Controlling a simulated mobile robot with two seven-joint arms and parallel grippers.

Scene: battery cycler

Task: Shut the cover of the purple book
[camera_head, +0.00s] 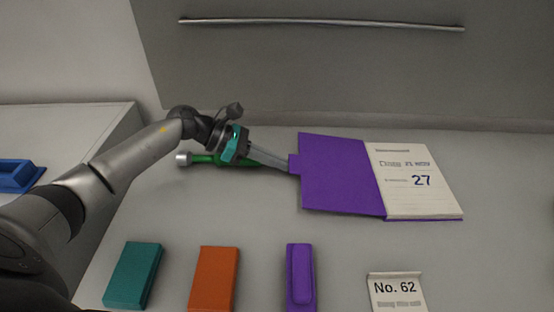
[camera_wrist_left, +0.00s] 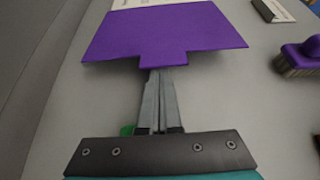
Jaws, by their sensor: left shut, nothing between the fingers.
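The purple book lies open on the grey table, its purple cover (camera_head: 338,175) spread flat to the left and its white page block (camera_head: 415,180) with printed text to the right. My left gripper (camera_head: 287,165) is shut and empty, its fingertips at the tab on the cover's left edge. In the left wrist view the closed fingers (camera_wrist_left: 158,82) reach the tab of the cover (camera_wrist_left: 165,35), the tips partly hidden at or under it. I cannot tell if they touch. My right gripper is not in view.
A green-handled tool (camera_head: 205,159) lies behind my left gripper. In front are a teal block (camera_head: 133,275), an orange block (camera_head: 214,278), a purple brush (camera_head: 300,277) and a "No. 62" card (camera_head: 396,291). A blue tray (camera_head: 18,175) is far left. A wall with a rail (camera_head: 320,24) stands behind.

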